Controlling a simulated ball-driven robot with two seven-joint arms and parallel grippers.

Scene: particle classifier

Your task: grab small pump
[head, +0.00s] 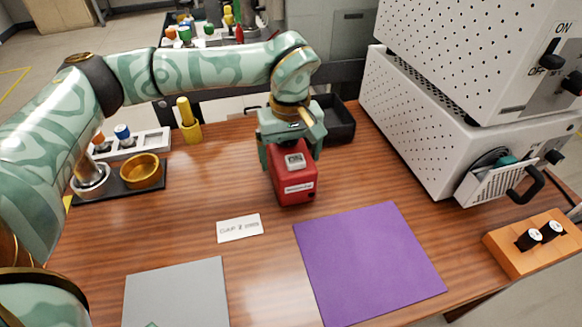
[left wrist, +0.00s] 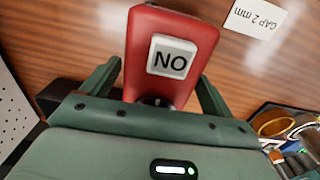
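The small pump is a red box (head: 292,178) with a pale ON button on top, standing on the wooden table in the middle of the head view. In the left wrist view the red pump (left wrist: 172,40) lies between the fingers, its button facing the camera. My left gripper (head: 292,158) is down at the pump's far end, one finger on each side. In the left wrist view the gripper's fingers (left wrist: 160,80) are spread, with a narrow gap beside the pump; firm contact does not show.
A white label card (head: 240,228), a purple mat (head: 368,262) and a grey mat (head: 178,292) lie in front. A black bin (head: 338,128) stands behind the pump. A white perforated machine (head: 420,135) bounds the right. A gold dish (head: 142,171) and yellow peg (head: 188,120) stand left.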

